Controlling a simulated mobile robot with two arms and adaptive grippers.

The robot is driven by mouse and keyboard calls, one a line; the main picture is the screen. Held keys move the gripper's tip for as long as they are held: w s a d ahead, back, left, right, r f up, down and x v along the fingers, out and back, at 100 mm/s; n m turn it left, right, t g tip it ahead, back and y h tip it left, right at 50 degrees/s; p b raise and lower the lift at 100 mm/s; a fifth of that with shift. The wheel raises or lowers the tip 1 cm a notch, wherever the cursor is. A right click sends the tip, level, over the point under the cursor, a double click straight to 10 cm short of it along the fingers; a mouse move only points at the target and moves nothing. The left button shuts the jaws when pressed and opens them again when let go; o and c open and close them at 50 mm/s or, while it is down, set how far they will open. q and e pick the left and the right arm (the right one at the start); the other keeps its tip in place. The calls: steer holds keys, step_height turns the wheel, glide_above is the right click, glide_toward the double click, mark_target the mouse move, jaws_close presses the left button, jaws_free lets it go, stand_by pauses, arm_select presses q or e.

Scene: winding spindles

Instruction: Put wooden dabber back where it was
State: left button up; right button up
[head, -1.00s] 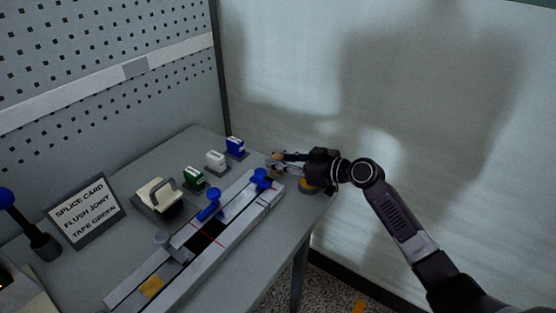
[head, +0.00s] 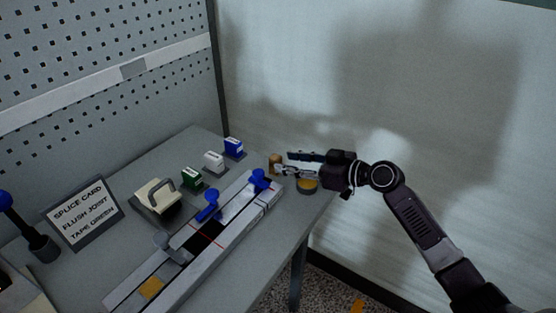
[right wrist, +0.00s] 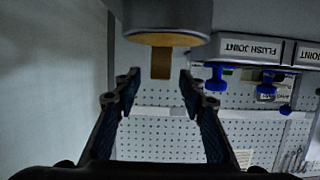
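The wooden dabber (head: 275,162) is a small tan cylinder standing upright at the far right corner of the grey table. In the right wrist view the dabber (right wrist: 161,63) shows between and beyond the fingertips, partly covered by a round tin. My right gripper (head: 286,163) is open, with its fingers apart and pointing at the dabber from the right. It also shows open and empty in the right wrist view (right wrist: 158,88). The fingers look clear of the dabber. My left gripper is not in view.
The round tin (head: 307,186) with an ochre top stands just below my right gripper. The splicing block (head: 215,240) with blue knobs lies along the table's front. Blue (head: 234,147), white (head: 214,161) and green (head: 191,178) items stand behind it. A wall closes the right side.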

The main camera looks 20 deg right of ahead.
steer(key=v, duration=0.6)
steer(key=shift+s+b, duration=0.1)
steer(key=shift+b, duration=0.2)
steer(key=shift+s+d+r, duration=0.2)
steer(key=shift+s+d, duration=0.05)
steer(key=shift+s, duration=0.1)
stand_by(1.8)
